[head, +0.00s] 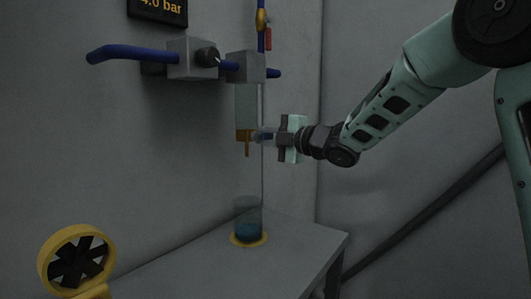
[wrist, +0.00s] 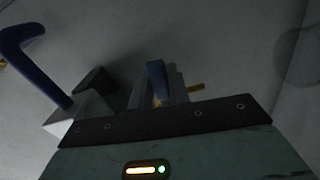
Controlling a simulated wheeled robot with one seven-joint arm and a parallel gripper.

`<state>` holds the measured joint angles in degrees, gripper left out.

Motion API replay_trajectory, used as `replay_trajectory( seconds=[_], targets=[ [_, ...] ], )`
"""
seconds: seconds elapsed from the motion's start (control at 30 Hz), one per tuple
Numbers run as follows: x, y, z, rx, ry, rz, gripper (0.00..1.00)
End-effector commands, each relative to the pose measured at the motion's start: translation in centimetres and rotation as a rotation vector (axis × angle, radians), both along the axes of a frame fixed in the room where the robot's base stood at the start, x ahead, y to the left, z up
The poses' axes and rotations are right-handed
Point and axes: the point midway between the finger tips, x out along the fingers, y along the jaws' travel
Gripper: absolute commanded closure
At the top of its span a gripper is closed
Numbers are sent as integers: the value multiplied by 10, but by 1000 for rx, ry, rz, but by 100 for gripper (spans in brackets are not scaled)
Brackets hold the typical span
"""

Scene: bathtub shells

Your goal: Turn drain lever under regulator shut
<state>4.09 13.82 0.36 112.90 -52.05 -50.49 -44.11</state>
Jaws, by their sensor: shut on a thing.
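The regulator group is on the wall, with a grey block and black knob (head: 207,55) on a blue pipe and a second grey block (head: 245,66) to its right. A pale bowl (head: 246,105) hangs below the second block, with a brass drain fitting (head: 245,135) at its bottom and a spout pointing down. My gripper (head: 264,136) reaches in from the right at the fitting. In the wrist view its jaws are shut on the blue drain lever (wrist: 156,80), with brass showing to its right. The lever's exact angle is partly hidden by the fingers.
A clear beaker with blue liquid (head: 247,222) stands on a yellow ring on the grey table (head: 190,265), below the drain. A yellow fan-like wheel (head: 76,260) is at lower left. A vertical blue pipe has a brass valve (head: 261,20) and red handle (head: 268,39). A display (head: 158,8) reads 4.0 bar.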

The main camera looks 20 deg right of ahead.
Motion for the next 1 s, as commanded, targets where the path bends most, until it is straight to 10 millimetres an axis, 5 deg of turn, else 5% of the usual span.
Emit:
replay_trajectory(
  seconds=[0.83, 0.87, 0.9, 1.0],
  targets=[
    [0, 0, 5, -115, -75, 1, 100],
    [0, 0, 5, -115, -75, 1, 76],
    [0, 0, 6, -115, -75, 1, 65],
    [0, 0, 6, -114, -75, 1, 60]
  ],
)
